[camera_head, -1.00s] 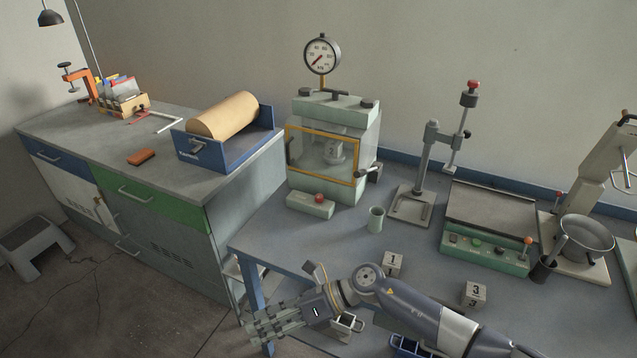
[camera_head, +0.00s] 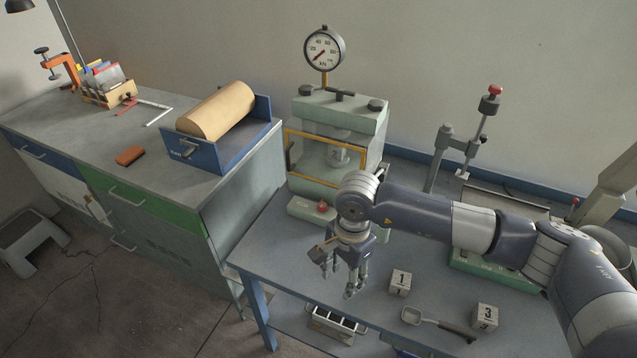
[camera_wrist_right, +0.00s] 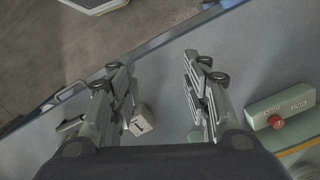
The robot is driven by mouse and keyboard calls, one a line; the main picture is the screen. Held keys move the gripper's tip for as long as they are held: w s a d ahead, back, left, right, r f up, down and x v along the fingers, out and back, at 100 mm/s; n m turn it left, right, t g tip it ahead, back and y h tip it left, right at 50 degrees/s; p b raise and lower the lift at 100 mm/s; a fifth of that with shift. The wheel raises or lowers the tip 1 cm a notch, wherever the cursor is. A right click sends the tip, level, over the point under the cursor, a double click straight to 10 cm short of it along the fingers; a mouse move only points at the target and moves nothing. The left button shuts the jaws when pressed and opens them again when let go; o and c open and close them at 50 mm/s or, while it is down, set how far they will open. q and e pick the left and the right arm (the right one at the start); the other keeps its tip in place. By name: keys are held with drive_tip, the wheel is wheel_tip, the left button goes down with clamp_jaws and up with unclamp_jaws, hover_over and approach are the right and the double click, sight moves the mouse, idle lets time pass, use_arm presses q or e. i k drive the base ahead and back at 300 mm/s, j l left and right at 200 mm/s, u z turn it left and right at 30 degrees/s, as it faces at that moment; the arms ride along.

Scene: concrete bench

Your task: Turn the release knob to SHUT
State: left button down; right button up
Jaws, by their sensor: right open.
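The hydraulic press (camera_head: 345,112), pale green with a yellow-framed window, stands at the back of the blue bench. A small green box at its foot carries a red knob (camera_head: 323,206). In the right wrist view the same red knob (camera_wrist_right: 276,121) is at the right, with two labels on the box too small to read surely. I cannot tell which way the knob is set. My right gripper (camera_head: 341,275) is open and empty, pointing down above the bench's front part, in front of the knob and apart from it. My left gripper is out of view.
Block 1 (camera_head: 400,283) and block 3 (camera_head: 485,318) stand on the bench, with a scoop (camera_head: 437,322) between them. My right arm hides part of the press and the green unit (camera_head: 487,268). The blue tray (camera_head: 216,152) stands on the cabinet at left.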

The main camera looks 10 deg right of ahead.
sight(321, 206)
drive_tip(key=i, duration=1)
